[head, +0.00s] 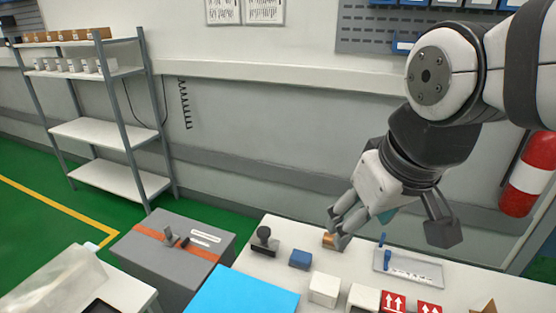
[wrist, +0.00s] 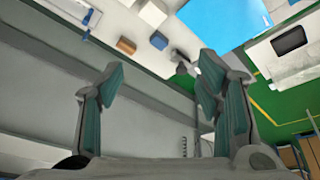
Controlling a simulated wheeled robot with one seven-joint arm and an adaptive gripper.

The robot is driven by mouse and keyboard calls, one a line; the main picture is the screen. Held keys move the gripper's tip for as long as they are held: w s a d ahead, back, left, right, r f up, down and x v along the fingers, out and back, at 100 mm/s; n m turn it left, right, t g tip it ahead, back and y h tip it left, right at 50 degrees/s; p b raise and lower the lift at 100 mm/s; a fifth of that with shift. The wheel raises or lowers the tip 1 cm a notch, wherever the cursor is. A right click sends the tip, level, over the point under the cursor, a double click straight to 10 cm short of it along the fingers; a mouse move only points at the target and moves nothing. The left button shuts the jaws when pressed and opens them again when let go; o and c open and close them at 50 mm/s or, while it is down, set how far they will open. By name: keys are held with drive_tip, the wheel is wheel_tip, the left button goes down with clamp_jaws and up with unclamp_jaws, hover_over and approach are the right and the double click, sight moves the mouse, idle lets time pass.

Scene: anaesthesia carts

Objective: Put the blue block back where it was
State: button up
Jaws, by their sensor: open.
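The blue block (head: 300,259) sits on the white table, between the black-handled stamp and the orange-brown block. It also shows in the wrist view (wrist: 158,40), beyond the fingertips. My gripper (head: 390,229) is open and empty, to the right of the blue block and apart from it. In the wrist view my gripper (wrist: 160,68) has its two fingers spread wide with nothing between them. One finger in the head view overlaps part of the orange-brown block (head: 328,240); I cannot tell whether they touch.
The black stamp (head: 264,241) stands left of the blue block. White blocks (head: 324,289), a blue mat (head: 252,293) and red arrow-marked boxes (head: 393,302) lie nearer. A clear tray (head: 409,267) with blue-handled items is at right. A grey box (head: 172,258) stands left of the table.

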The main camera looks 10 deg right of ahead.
drive_tip(key=shift+m+t, duration=0.3)
drive_tip(key=shift+m, duration=0.5)
drive_tip(key=shift+s, duration=2.15)
